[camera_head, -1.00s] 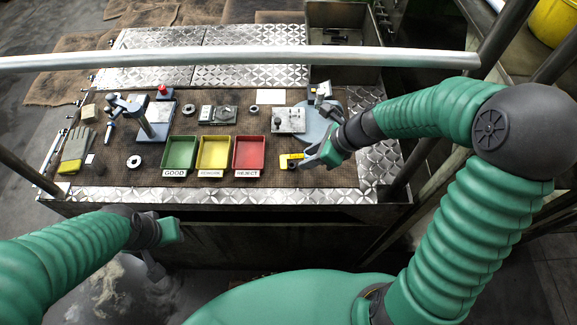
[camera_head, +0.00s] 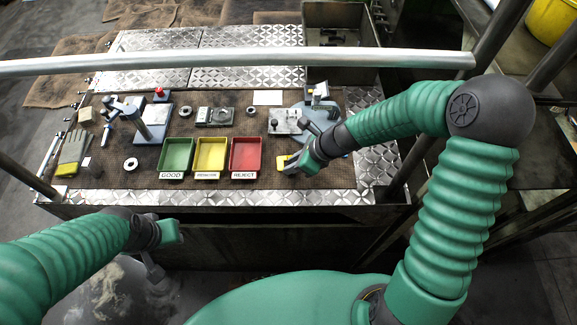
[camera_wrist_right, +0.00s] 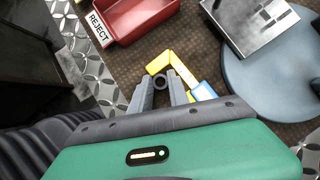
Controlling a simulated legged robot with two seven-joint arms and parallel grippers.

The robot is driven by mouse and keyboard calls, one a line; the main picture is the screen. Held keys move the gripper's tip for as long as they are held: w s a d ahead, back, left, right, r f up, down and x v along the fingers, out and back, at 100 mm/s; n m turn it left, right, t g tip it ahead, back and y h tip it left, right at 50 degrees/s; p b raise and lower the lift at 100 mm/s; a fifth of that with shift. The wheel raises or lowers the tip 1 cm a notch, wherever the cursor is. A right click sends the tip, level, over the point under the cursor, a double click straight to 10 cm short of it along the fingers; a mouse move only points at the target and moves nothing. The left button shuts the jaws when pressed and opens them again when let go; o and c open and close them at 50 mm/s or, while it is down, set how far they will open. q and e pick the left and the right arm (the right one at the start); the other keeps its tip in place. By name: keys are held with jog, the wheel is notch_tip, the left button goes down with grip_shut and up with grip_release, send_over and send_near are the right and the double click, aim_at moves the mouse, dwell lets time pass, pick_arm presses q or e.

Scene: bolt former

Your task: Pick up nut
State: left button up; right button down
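A small dark ring-shaped nut (camera_wrist_right: 160,84) shows in the right wrist view, between the two grey fingers of my right gripper (camera_wrist_right: 159,78). The fingers stand apart on either side of it; I cannot tell whether they touch it. In the head view my right gripper (camera_head: 291,170) is low over the mat, right of the red tray, and hides the nut. My left gripper (camera_head: 158,265) hangs in front of the table at lower left, and its fingers are unclear. Other rings lie on the mat, one at left (camera_head: 131,164) and one near the back (camera_head: 251,111).
A yellow angled piece (camera_wrist_right: 160,62) lies just beyond the fingertips. The red REJECT tray (camera_head: 246,155), yellow tray (camera_head: 210,155) and green GOOD tray (camera_head: 176,156) stand left of the right gripper. A blue-grey round base (camera_wrist_right: 270,82) is to its right. A metal rail (camera_head: 230,58) crosses above the table.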

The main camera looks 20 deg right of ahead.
jog(key=shift+d, duration=0.15)
jog(key=shift+r, duration=0.1)
jog(key=shift+r, duration=0.35)
jog(key=shift+s+a+r, duration=0.15)
jog(key=shift+r, duration=0.5)
jog(key=shift+s+a+r, duration=0.15)
jog(key=shift+r, duration=0.45)
jog(key=s+a+r+b, duration=0.1)
jog(key=s+a+b, duration=0.7)
jog(key=s, duration=0.5)
jog(key=shift+r, duration=0.25)
